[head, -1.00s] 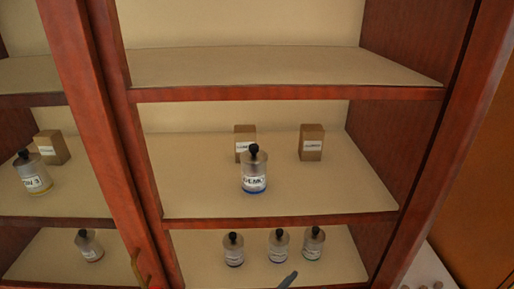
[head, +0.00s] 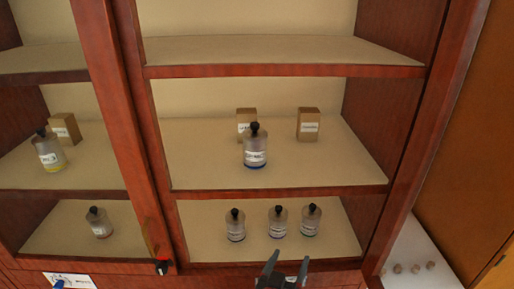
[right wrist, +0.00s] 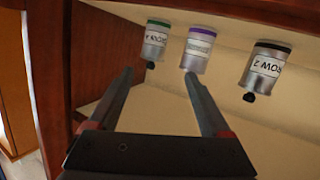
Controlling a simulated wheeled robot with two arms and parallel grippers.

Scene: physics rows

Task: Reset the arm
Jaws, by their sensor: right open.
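My right gripper (head: 286,268) shows at the bottom of the head view, in front of the cabinet's lower shelf edge. Its two fingers are apart with nothing between them. In the right wrist view the open fingers (right wrist: 163,85) point toward the lower shelf, where several labelled bottles appear upside down: one with a green band (right wrist: 156,42), one with a purple band (right wrist: 198,50) and one with a black band (right wrist: 266,68). The gripper is apart from them. My left gripper is not in view.
The wooden cabinet (head: 290,192) holds a bottle (head: 255,148) and two small boxes (head: 308,124) on its middle shelf. More bottles (head: 49,150) stand in the left section behind the upright post (head: 125,120). A white surface with small round things (head: 415,268) lies at right. The top shelf (head: 280,50) is empty.

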